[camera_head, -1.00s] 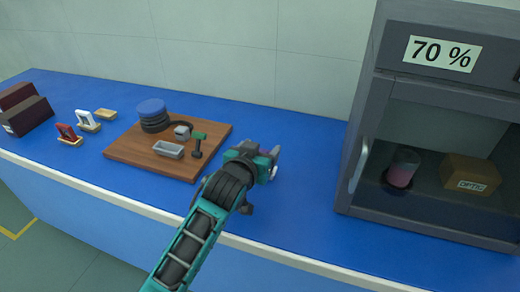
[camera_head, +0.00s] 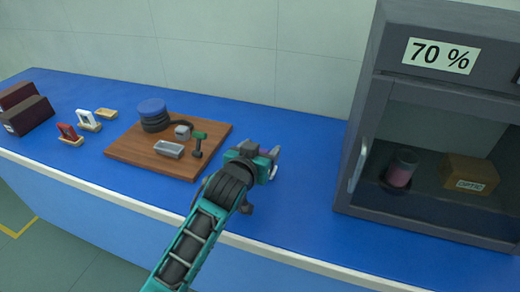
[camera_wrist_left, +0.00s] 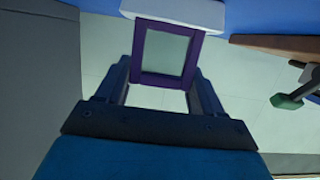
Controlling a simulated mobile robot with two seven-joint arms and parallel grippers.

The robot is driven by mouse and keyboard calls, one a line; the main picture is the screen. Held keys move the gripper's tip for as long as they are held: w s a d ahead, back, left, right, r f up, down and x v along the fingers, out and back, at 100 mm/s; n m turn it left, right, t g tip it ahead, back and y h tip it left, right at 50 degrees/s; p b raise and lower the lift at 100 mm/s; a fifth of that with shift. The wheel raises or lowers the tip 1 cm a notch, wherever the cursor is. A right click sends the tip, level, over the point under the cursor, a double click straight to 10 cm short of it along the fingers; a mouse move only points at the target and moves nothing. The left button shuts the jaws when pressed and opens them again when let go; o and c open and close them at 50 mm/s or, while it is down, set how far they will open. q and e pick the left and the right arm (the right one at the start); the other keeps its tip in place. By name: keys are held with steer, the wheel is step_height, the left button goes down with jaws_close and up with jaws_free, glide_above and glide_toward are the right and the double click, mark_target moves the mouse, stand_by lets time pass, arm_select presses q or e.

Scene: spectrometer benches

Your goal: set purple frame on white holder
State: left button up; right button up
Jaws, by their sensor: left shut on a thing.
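My left gripper (camera_head: 268,160) is over the blue bench, right of the wooden board. In the left wrist view the gripper (camera_wrist_left: 163,88) is shut on the purple frame (camera_wrist_left: 188,78), a square rim around a pale pane, held by its sides. A white holder (camera_wrist_left: 175,11) shows at the frame's far edge, at the top of that view. The frame's edge meets or overlaps it there; I cannot tell whether it is seated. In the head view a bit of white holder (camera_head: 274,172) shows beside the fingertips, mostly hidden by the gripper. My right gripper is not in view.
The wooden board (camera_head: 130,153) carries a blue-topped coil (camera_head: 152,107), a grey tray (camera_head: 168,149) and a green-headed tool (camera_head: 199,137). Red (camera_head: 68,132) and white (camera_head: 86,118) pieces stand at left. A dark cabinet (camera_head: 350,120) stands at right. Bench between is clear.

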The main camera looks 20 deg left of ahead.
arm_select(q)
steer(key=shift+f+b, duration=0.3)
steer(key=shift+f, duration=0.25)
steer(key=o, duration=0.8)
steer(key=shift+o, duration=0.2)
steer(key=shift+r, duration=0.1)
steer(key=p+v, duration=0.2)
steer(key=shift+s+r, duration=0.2)
steer(key=shift+s, duration=0.15)
steer(key=shift+p+v, duration=0.7)
steer(key=shift+v, duration=3.4)
steer(key=shift+f, duration=0.15)
steer(key=shift+s, duration=0.15)
